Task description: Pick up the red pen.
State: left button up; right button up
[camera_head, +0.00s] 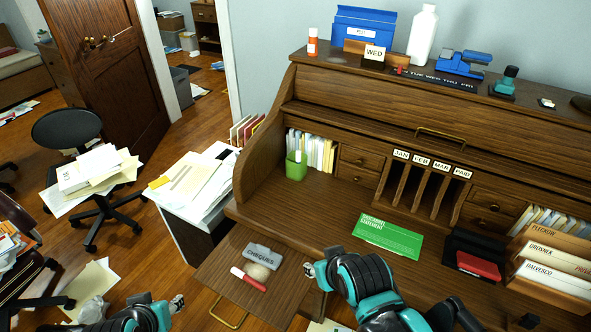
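A red and white pen-like stick (248,279) lies on the pulled-out wooden board (290,287) at the desk's lower left. It lies in front of a grey box marked CHEQUES (262,254) and a round beige thing (258,271). My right gripper (312,270) is at the right edge of this board, apart from the pen and to its right. My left gripper (178,303) is low at the left, left of the board and apart from the pen. Both grippers look small and partly hidden, so I cannot tell whether their fingers are open or shut.
A green statement booklet (388,236), a green cup (297,166) and a red stamp pad (478,265) are on the roll-top desk (330,198). Letter trays (555,272) stand at right. A paper-covered white cabinet (196,187) and a black chair (67,128) stand at left.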

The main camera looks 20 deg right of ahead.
aim_at(235, 271)
jog(key=j+z, duration=0.35)
jog(key=j, duration=0.95)
